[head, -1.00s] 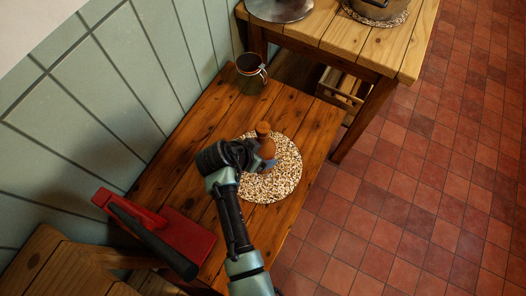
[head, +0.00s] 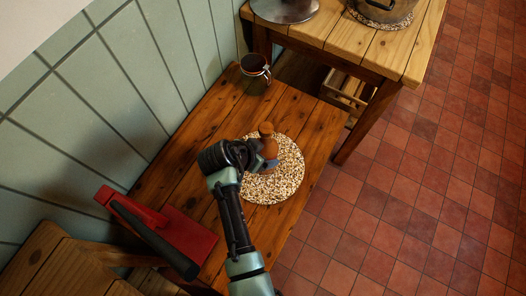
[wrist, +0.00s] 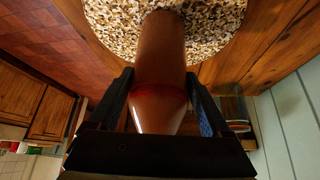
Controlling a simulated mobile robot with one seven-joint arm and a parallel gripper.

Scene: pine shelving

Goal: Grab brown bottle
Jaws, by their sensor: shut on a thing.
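The brown bottle (head: 267,142) stands over the round speckled mat (head: 284,183) on the low wooden table. My gripper (head: 268,158) reaches it from the near left side and covers part of it in the head view. In the wrist view the bottle (wrist: 160,60) runs between the two dark fingers of my gripper (wrist: 160,100), which are shut on it. Its far end meets or overlaps the speckled mat (wrist: 105,22). I cannot tell whether it touches the mat.
A dark mug (head: 255,67) stands at the table's far end. A red object with a black handle (head: 165,232) lies at the near left. A lighter table (head: 340,35) with a pot (head: 388,10) stands beyond. Tiled wall lies left, open tiled floor right.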

